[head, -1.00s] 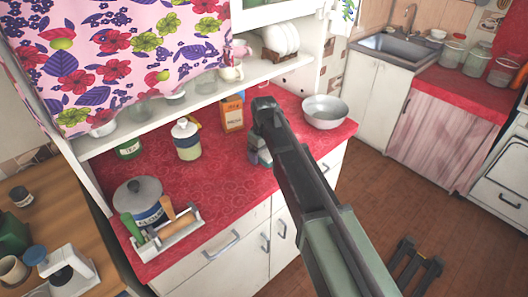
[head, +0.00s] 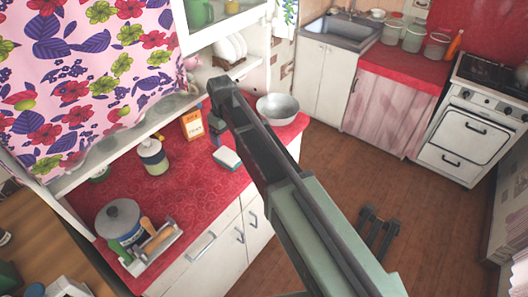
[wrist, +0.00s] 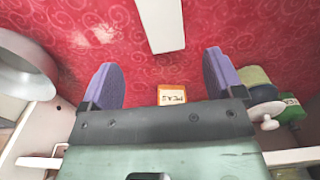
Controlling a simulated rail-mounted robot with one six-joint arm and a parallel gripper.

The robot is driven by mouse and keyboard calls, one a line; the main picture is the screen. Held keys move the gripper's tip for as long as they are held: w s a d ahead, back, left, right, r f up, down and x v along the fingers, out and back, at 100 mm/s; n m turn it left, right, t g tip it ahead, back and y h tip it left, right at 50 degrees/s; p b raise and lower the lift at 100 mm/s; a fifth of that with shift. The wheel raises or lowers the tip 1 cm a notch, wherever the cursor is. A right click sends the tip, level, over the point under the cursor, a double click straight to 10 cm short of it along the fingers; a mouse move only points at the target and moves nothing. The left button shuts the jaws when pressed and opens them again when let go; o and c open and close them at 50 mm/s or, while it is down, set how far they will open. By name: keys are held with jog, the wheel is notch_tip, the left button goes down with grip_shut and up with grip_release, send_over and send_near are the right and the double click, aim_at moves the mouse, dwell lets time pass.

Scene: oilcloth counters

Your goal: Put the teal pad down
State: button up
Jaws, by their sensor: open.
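The pad (head: 227,158), with a pale top and teal edge, lies flat on the red counter (head: 190,185), near its front edge. In the wrist view a pale slab that looks like the same pad (wrist: 162,22) lies at the top middle, ahead of and apart from my fingers. In the head view my arm hides most of the gripper.
An orange box (head: 192,124) and a lidded jar (head: 152,156) stand behind the pad. A metal bowl (head: 278,108) is to the right, also in the wrist view (wrist: 22,68). A pot (head: 118,222) and a utensil caddy (head: 152,248) stand at the left. The counter around the pad is clear.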

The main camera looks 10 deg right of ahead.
jog(key=s+d+m, duration=0.8)
jog(key=s+d, duration=1.1)
jog(key=s, duration=0.2)
jog(key=f+b, duration=0.4)
jog(key=shift+a, duration=0.25)
jog(key=shift+o, duration=0.4)
